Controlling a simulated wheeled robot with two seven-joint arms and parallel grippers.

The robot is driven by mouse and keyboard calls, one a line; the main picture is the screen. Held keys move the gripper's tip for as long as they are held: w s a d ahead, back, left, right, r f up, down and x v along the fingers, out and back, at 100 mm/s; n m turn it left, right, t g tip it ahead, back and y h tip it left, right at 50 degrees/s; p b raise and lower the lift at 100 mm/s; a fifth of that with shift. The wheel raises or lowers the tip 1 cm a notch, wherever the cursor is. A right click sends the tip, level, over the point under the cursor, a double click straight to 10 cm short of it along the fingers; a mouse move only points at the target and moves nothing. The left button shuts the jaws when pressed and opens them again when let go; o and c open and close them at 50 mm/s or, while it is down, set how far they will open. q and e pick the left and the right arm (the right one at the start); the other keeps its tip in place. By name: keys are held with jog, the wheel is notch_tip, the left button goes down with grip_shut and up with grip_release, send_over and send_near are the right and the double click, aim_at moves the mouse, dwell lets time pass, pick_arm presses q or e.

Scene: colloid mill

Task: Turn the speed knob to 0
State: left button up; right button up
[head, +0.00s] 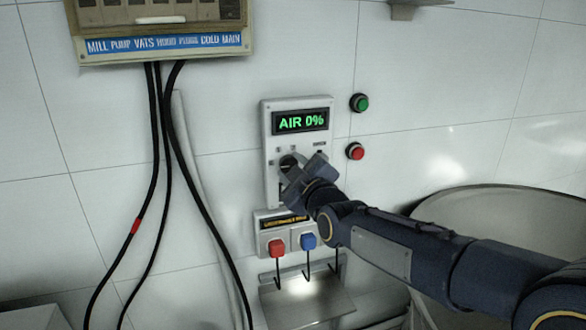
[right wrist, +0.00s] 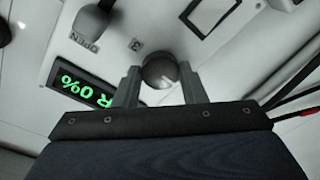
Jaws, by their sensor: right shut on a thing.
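A pale control panel (head: 270,140) is fixed to the tiled wall, with a display (head: 301,121) reading "AIR 0%" in green. The round dark knob (right wrist: 160,70) below the display sits between the two fingers of my right gripper (right wrist: 160,82), which is shut on it. In the head view the knob (head: 287,161) is partly hidden by my right gripper (head: 293,170). The display also shows upside down in the right wrist view (right wrist: 84,86), partly cut by my gripper. The knob's pointer and scale are not readable. My left gripper is not in view.
A green button (head: 359,102) and a red button (head: 355,151) are right of the panel. A box (head: 283,222) with red and blue pieces is below it, above a metal shelf (head: 308,300). Black cables (head: 158,160) hang left. A large round vessel (head: 500,215) stands right.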

jog(key=shift+f, duration=0.15)
jog(key=o, duration=1)
jog(key=v, duration=0.8)
jog(key=shift+w, duration=0.1)
